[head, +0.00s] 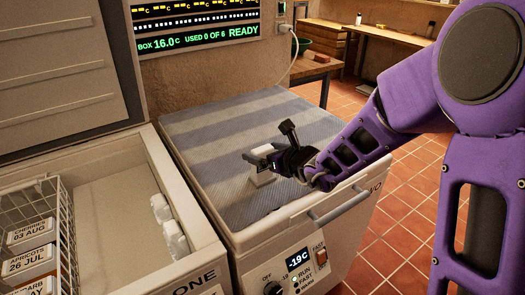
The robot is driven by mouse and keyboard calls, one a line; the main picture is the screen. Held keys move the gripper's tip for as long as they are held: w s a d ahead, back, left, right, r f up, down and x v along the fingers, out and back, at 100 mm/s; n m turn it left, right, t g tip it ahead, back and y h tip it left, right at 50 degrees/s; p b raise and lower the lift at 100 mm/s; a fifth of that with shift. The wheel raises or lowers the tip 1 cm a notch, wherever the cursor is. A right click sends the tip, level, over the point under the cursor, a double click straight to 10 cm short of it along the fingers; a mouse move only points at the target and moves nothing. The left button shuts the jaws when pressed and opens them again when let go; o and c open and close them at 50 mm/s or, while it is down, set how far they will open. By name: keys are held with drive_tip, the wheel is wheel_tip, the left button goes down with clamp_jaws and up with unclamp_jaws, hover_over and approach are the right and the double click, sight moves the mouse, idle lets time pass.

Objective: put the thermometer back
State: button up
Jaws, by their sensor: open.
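My gripper (258,161) is open, low over the closed lid (225,125) of the right-hand chest freezer, which has a grey-blue striped covering. A small white upright object (263,177) is at the gripper's fingers, partly hidden by them. I cannot tell whether it touches them, or for certain that it is the thermometer. The left chest freezer (185,270) stands open. Two small white pieces sit along its inner right wall, one farther back (160,208) and one nearer (175,238).
A wire basket (66,235) with labelled packs is in the open freezer at left, under its raised lid (60,75). A wall screen (200,25) reads 16.0 C and READY. The right freezer's panel (297,260) reads -19C. Tiled floor (400,235) lies at right.

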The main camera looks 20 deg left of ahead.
drive_tip(key=p+v, duration=0.1)
drive_tip(key=v, duration=1)
drive_tip(key=shift+s, duration=0.1)
